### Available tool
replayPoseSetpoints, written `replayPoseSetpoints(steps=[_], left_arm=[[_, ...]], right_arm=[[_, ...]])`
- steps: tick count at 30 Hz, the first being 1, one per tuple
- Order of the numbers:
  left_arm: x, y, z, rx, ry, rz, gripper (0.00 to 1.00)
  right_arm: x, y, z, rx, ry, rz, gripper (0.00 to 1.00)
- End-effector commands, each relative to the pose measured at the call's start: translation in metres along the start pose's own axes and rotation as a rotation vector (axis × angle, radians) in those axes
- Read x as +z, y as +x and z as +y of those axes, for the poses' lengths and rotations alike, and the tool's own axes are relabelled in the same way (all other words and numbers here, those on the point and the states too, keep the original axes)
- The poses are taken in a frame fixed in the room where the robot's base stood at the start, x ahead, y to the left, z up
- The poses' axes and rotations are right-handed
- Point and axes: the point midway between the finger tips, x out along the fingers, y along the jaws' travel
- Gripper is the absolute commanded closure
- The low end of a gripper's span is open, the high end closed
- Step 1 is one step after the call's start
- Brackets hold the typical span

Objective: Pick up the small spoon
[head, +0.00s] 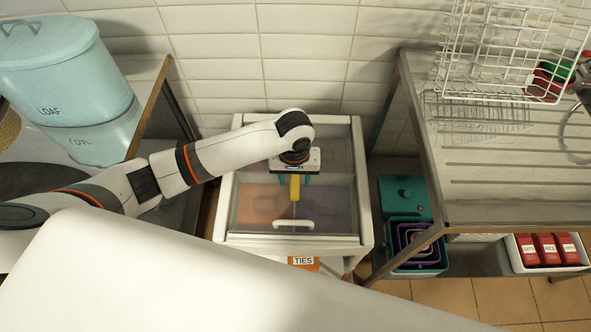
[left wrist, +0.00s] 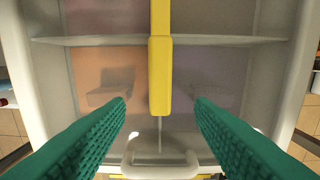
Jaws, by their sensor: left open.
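A long yellow piece (head: 295,187) like a utensil handle shows below my left gripper, over the clear-topped cabinet (head: 365,200). In the left wrist view the yellow piece (left wrist: 160,75) runs from the top edge to a thicker blunt front end. No spoon bowl shows, so I cannot tell whether it is the small spoon. My left gripper (head: 294,180) is open, with its green fingers apart on either side of the yellow piece in the picture. I see no contact. My right gripper is not in view.
The cabinet has a white handle (head: 293,224) and orange and purple sections under its clear top. A counter with blue tins (head: 80,80) stands left. A metal draining table (head: 480,165) with a white wire rack (head: 510,45) stands right, with teal boxes (head: 405,195) below.

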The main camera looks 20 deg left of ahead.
Motion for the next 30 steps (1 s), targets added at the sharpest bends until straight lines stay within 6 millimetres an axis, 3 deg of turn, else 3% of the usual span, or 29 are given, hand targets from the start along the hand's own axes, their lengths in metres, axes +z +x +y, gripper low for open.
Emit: replayPoseSetpoints(steps=[6, 11, 20, 27, 29, 30], left_arm=[[-0.004, 0.026, 0.000, 0.002, 0.000, 0.003, 0.51], [-0.004, 0.047, 0.000, 0.001, 0.000, 0.000, 0.51], [-0.003, 0.053, 0.000, 0.000, 0.000, -0.001, 0.51], [-0.003, 0.052, 0.000, 0.000, 0.000, -0.001, 0.90], [-0.003, 0.052, 0.000, 0.000, 0.000, -0.001, 1.00], [-0.003, 0.052, 0.000, 0.000, 0.000, -0.001, 1.00]], right_arm=[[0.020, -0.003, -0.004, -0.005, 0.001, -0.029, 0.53], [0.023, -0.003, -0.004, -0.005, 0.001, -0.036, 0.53], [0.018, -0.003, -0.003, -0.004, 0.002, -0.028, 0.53], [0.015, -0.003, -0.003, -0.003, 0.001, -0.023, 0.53], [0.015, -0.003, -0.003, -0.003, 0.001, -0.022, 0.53], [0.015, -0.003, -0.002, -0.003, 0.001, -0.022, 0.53]])
